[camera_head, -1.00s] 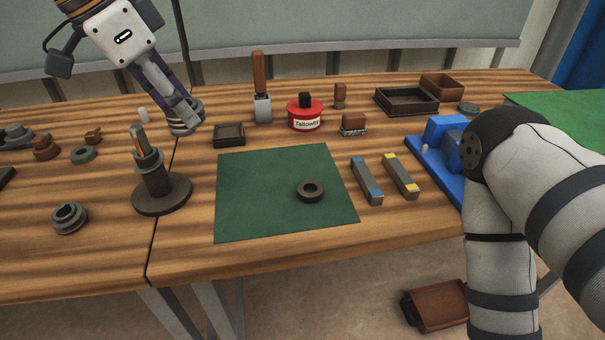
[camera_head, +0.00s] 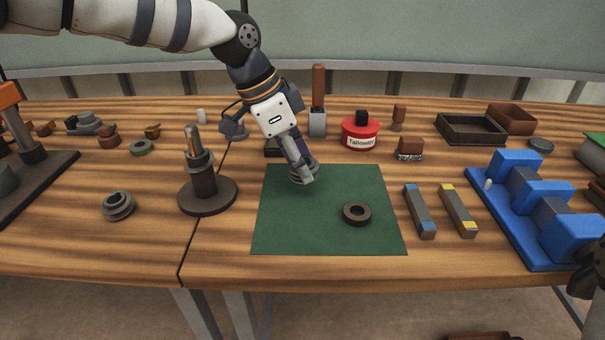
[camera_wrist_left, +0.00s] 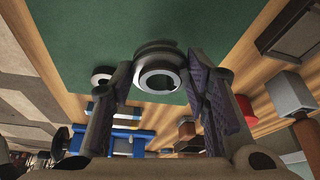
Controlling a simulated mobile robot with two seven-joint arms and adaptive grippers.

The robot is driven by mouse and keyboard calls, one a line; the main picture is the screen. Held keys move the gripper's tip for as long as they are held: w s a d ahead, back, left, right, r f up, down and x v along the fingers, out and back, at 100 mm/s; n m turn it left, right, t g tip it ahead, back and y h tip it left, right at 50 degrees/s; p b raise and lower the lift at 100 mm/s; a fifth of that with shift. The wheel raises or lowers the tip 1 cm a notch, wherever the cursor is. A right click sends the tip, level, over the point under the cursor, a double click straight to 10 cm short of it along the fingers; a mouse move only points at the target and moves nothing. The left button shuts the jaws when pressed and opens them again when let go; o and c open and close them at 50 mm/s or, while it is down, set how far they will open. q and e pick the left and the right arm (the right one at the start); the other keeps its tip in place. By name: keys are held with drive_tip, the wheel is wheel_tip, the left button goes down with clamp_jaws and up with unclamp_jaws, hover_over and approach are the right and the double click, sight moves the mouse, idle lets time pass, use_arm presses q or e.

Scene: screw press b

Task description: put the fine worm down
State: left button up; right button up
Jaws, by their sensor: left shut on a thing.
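My left gripper (camera_head: 303,173) is shut on the fine worm (camera_head: 294,179), a grey ringed piece with a hole through it. The gripper points down over the far left part of the green mat (camera_head: 290,230). In the left wrist view the worm (camera_wrist_left: 154,55) sits between the two fingers with its bore facing the camera, over the mat (camera_wrist_left: 90,25). I cannot tell whether it touches the mat. One finger hides part of it in the head view.
A dark ring (camera_head: 357,213) lies on the mat, right of the worm. A post on a round base (camera_head: 207,197) stands left of the mat. Two bars (camera_head: 420,212) and a blue fixture (camera_head: 520,205) are to the right. A red tallow tin (camera_head: 361,136) stands behind. The mat's near left is clear.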

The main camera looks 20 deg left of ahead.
sight(300, 192)
use_arm(q)
drive_tip(key=shift+w+f, duration=0.15)
drive_tip(key=shift+f, duration=0.7)
drive_tip(key=shift+w+f, duration=0.15)
drive_tip(key=shift+f, duration=0.65)
drive_tip(key=shift+f, duration=0.1)
drive_tip(key=shift+f, duration=0.1)
drive_tip(key=o, duration=1.5)
drive_tip(key=v, duration=1.2)
drive_tip(key=shift+s+a+p, duration=0.1)
drive_tip(key=shift+p, duration=0.25)
